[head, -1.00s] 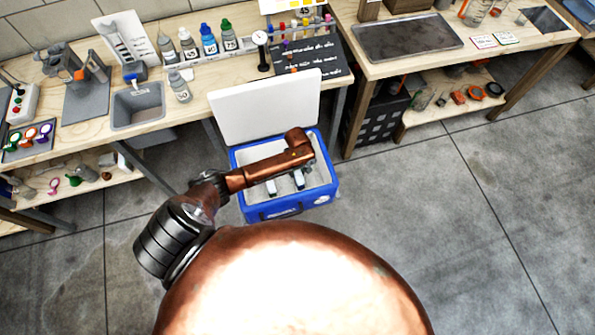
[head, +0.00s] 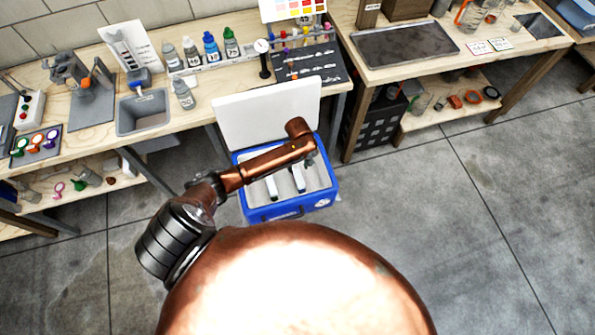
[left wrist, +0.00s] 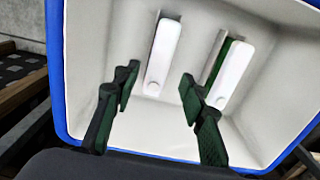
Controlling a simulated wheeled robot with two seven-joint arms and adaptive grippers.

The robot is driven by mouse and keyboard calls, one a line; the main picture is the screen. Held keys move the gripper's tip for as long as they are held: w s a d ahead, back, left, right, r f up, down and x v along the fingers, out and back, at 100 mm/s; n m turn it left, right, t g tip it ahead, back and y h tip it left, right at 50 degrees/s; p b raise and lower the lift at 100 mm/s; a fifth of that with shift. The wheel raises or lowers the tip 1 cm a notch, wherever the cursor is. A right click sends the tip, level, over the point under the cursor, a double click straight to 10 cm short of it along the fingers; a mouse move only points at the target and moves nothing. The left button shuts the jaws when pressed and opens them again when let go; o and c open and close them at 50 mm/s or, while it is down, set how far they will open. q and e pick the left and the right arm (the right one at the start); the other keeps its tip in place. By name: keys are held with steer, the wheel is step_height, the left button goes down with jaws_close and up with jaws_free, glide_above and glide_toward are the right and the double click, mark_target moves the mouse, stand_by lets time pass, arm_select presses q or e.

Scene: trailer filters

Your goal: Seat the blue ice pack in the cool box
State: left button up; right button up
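The blue cool box (head: 287,210) stands on the floor with its white lid (head: 268,112) tipped open toward the bench. Its pale inside and blue rim fill much of the left wrist view (left wrist: 55,75). Two white bar-like pieces (left wrist: 163,55) (left wrist: 235,75) show inside it; a dark green strip lies beside the right one. My left arm reaches over the box. In the left wrist view my left gripper (left wrist: 158,84) is open, with nothing between its dark fingers. I cannot make out a blue ice pack in any view. My right gripper is out of view.
A wooden bench (head: 80,105) with bottles, a grey basin (head: 143,111) and tools runs behind the box. A black crate (head: 375,125) stands under the table at right. The grey floor (head: 430,230) to the right is clear.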

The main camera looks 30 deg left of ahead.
arm_select(q)
steer(key=shift+r, duration=1.5)
